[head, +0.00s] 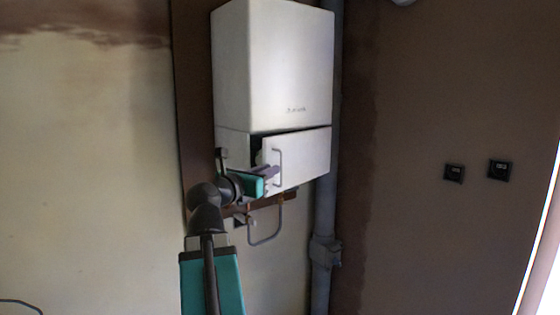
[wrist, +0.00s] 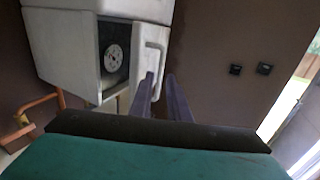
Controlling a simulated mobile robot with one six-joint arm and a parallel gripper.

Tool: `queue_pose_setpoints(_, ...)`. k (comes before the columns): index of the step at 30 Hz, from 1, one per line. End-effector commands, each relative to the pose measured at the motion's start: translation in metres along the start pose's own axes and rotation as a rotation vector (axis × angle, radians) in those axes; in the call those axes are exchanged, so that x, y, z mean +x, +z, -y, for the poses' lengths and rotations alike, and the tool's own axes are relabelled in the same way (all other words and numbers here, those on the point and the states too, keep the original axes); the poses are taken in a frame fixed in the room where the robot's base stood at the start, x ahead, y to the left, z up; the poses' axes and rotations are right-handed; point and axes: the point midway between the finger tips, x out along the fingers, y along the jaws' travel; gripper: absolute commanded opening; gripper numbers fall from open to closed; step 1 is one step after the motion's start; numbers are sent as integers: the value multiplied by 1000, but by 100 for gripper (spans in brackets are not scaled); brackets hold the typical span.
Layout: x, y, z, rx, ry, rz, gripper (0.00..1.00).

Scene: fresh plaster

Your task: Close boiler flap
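The white boiler (head: 272,65) hangs on the wall in the head view. Its lower flap (head: 304,158) stands partly open, with a dark gap along its top and left side. A grey bar handle (head: 279,167) is on the flap. In the wrist view the flap (wrist: 151,50) stands out to the right of the dark opening (wrist: 113,62), where a round pale part shows. My gripper (wrist: 159,77) has its two fingers apart, close to the lower end of the handle. I cannot tell whether they touch it. In the head view my gripper (head: 274,171) is in front of the flap's left part.
A grey vertical pipe (head: 325,220) runs beside and below the boiler on the right. A thin bent pipe (head: 265,242) hangs under it. Two dark wall sockets (head: 499,170) are on the brown wall to the right. The space right of the flap looks free.

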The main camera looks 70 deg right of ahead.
Motion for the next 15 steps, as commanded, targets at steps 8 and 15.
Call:
queue_pose_setpoints(8, 42, 2, 0, -2, -2, -2, 16)
queue_pose_setpoints(15, 68, 1, -1, -1, -1, -2, 16)
